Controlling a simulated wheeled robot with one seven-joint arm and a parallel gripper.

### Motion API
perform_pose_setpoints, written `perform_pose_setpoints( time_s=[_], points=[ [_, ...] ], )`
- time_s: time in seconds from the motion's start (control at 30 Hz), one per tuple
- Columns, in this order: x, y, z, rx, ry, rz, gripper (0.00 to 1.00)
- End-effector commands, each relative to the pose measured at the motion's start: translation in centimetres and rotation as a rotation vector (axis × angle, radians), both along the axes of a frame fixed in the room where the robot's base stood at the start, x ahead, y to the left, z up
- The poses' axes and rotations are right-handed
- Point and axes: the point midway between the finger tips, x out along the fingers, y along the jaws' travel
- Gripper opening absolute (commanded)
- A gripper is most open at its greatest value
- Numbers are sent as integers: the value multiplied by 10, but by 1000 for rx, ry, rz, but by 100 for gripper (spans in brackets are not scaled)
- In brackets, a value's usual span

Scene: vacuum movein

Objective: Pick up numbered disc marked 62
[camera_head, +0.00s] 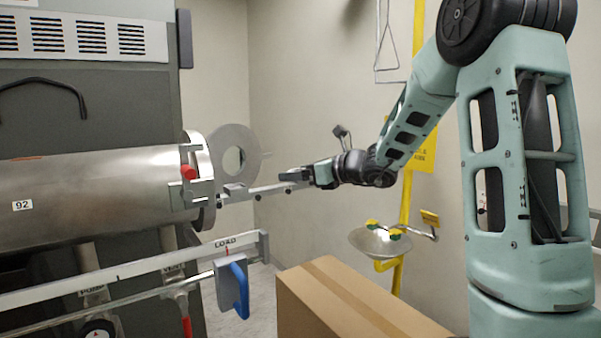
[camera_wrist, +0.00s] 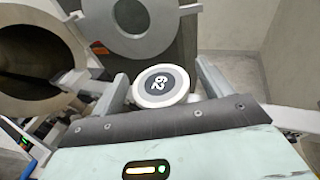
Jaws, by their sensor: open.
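The numbered disc marked 62 (camera_wrist: 160,86) shows in the wrist view as a round piece with a white rim and a dark face with white digits. It lies between the two open fingers of my gripper (camera_wrist: 162,72), with a visible gap to the right finger. The left finger is close to its edge; I cannot tell whether they touch. In the head view my gripper (camera_head: 303,177) reaches left at the metal bar in front of the cylinder, and I cannot make out the disc there.
A steel cylinder (camera_head: 90,195) marked 92 has an open mouth (camera_wrist: 35,55), with a ring-shaped plate (camera_head: 222,150) beside it. A rail with a blue handle (camera_head: 239,290) runs below. A cardboard box (camera_head: 340,305) and an eyewash bowl (camera_head: 380,242) stand near my arm.

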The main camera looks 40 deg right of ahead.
Motion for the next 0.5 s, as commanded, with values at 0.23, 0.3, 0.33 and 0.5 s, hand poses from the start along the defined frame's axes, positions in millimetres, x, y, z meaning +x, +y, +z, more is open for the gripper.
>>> perform_pose_setpoints(
  time_s=[0.23,0.3,0.33,0.5],
  points=[
    [0,0,0,0,0,0,28],
    [0,0,0,0,0,0,28],
    [0,0,0,0,0,0,28],
    [0,0,3,-1,-1,0,28]
  ],
)
